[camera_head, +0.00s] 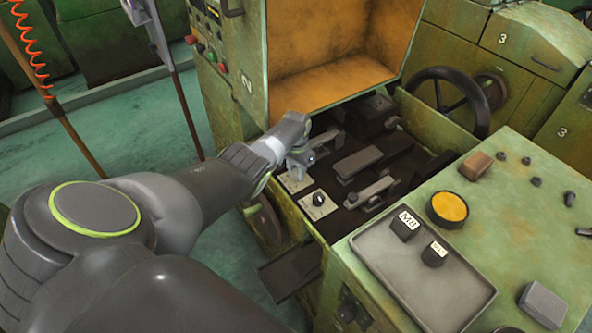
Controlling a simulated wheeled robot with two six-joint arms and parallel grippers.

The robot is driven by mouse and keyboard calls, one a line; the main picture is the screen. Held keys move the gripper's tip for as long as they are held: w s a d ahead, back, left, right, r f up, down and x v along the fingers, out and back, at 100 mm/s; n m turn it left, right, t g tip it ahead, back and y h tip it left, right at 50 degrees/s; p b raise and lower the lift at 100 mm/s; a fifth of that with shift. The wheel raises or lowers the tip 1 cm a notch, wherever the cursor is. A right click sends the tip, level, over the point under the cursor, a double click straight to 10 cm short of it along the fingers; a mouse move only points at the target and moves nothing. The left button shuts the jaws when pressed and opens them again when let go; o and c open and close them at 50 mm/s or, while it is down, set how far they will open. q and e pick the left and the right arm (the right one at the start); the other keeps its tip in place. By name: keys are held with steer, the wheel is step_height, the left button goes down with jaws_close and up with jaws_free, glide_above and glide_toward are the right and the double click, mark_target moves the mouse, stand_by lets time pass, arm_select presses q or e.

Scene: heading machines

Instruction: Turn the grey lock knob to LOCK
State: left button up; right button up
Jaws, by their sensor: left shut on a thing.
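My left arm comes in from the left, and my left gripper (299,168) points down over a pale label plate (290,186) on the near left edge of the open machine bed. The gripper is shut on what seems to be the grey lock knob, which the fingers and wrist mostly hide. I cannot read the plate's markings or tell which way the knob points. A second pale plate (325,210) with a black knob (318,198) sits just right of it, apart from the gripper. My right gripper is not in view.
Dark tooling blocks (358,162) fill the bed to the right. A raised orange-lined cover (335,50) stands behind. A black handwheel (450,97) is at the back right. A grey tray (385,265) with two labelled black blocks and a yellow button (449,207) are on the near right top.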

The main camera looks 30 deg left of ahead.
mark_target(296, 171)
arm_select(q)
steer(key=shift+r, duration=0.1)
steer(key=o, duration=1)
step_height(296, 171, up, 6)
steer(key=shift+a+r+p, duration=0.1)
steer(key=shift+r+p, duration=0.15)
steer(key=shift+p, duration=0.95)
step_height(296, 171, up, 11)
steer(key=shift+f+b, duration=0.1)
steer(key=shift+b, duration=0.25)
